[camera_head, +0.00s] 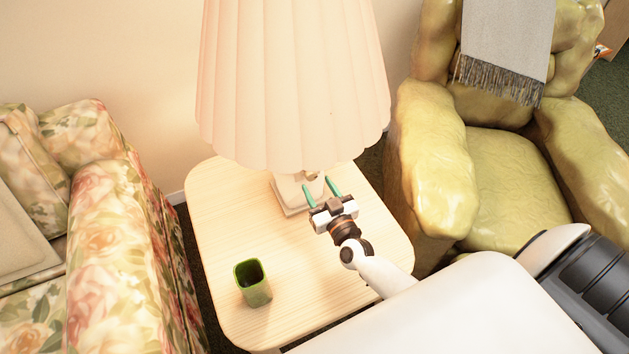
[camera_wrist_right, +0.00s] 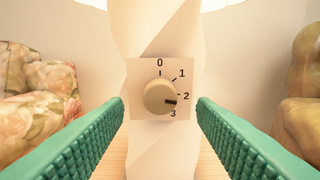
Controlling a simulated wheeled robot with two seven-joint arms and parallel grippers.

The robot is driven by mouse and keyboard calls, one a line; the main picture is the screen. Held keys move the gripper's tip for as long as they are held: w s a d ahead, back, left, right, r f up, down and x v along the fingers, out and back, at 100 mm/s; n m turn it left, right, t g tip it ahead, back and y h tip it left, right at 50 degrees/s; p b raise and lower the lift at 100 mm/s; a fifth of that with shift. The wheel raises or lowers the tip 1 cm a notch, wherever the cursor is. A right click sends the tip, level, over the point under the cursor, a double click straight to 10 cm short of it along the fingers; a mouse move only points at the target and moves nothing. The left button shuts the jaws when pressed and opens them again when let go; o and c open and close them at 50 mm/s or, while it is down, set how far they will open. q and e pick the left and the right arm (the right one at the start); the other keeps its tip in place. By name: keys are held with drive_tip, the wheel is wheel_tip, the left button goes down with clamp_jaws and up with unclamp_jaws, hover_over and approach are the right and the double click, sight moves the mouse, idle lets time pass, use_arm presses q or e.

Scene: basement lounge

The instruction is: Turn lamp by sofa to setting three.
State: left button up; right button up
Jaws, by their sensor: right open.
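The lamp (camera_head: 290,80) has a wide pleated cream shade and stands on a pale wooden side table (camera_head: 215,215) beside the floral sofa (camera_head: 110,240). In the right wrist view, its twisted cream base (camera_wrist_right: 150,35) carries a square plate with a round beige knob (camera_wrist_right: 158,95) marked 0, 1, 2 and 3. The knob's dark pointer sits to the right and slightly down, between 2 and 3. My right gripper (camera_head: 320,188) is open, its green fingers on either side of the knob and apart from it. My left gripper is not in view.
A green cup (camera_head: 253,284) stands on the table's near left part. A yellow-green armchair (camera_head: 510,180) with a grey throw (camera_head: 508,40) is to the right of the table. The shade hangs just above and behind my right gripper.

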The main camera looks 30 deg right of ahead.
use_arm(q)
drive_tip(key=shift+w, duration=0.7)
use_arm(e)
drive_tip(key=shift+w+d, duration=0.1)
drive_tip(key=shift+w, duration=1.35)
drive_tip(key=shift+c, duration=0.4)
drive_tip(key=c, duration=0.9)
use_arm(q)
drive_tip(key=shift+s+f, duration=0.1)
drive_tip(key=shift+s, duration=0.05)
use_arm(e)
drive_tip(key=shift+m, duration=0.3)
drive_tip(key=m, duration=0.4)
use_arm(q)
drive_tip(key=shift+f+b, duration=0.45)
drive_tip(key=shift+b, duration=0.1)
use_arm(e)
drive_tip(key=shift+m, duration=2.7)
drive_tip(key=o, duration=1)
